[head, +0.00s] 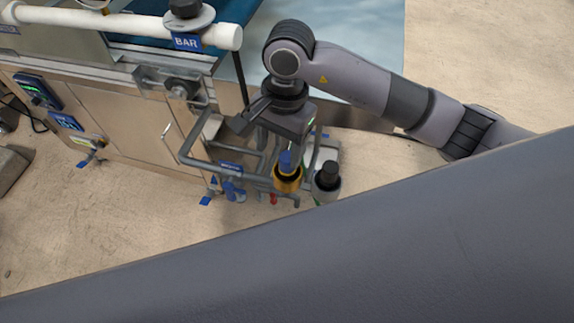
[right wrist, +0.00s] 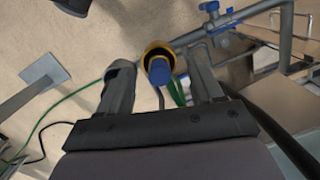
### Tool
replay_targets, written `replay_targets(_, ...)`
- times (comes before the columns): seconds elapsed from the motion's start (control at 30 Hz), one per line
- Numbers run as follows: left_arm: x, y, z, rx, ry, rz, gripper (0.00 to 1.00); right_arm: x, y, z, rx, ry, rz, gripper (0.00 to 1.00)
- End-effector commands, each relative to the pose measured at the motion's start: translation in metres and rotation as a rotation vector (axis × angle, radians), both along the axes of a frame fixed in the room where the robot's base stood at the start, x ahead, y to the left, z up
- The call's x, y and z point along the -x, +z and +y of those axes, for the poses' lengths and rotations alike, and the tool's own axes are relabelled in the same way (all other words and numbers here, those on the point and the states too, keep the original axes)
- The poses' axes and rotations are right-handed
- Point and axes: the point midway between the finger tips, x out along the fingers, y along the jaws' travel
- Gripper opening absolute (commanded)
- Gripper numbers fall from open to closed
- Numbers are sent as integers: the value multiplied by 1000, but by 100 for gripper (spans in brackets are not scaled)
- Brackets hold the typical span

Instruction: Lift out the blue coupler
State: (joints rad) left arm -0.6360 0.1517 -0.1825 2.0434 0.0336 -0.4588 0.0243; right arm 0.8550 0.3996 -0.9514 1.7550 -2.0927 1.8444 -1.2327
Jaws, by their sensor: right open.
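The blue coupler (head: 286,160) stands upright in a gold-rimmed dark holder (head: 287,182) on a grey tube frame. In the right wrist view, the coupler (right wrist: 158,74) and the yellow ring of the holder (right wrist: 150,51) lie between the two fingers. My right gripper (head: 278,138) is open, points down and is just above and behind the coupler in the head view. In its wrist view the right gripper (right wrist: 160,66) has a finger on each side with gaps to the coupler. I cannot tell how deep the fingers reach. My left gripper is not in view.
A black-capped bottle (head: 327,180) stands close to the right of the holder. Grey tube rails (head: 190,150) and blue clamps (head: 232,188) are at its left. The steel machine (head: 120,125) with a white bar fills the upper left. Bare floor lies in front.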

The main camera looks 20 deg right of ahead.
Motion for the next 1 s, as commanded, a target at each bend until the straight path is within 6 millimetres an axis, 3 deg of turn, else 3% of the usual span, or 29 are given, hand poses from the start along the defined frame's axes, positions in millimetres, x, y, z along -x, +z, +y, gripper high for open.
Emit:
replay_targets(0.1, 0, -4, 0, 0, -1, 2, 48, -11, 2, -18, 96, 20, -47, 66)
replay_targets(0.2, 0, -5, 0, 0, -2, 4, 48, -13, -4, -21, 116, 22, -53, 66)
replay_targets(0.7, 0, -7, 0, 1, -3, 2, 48, -9, -63, -19, 110, 21, -50, 66)
replay_targets(1.0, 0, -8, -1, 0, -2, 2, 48, -10, -67, -19, 110, 22, -53, 66)
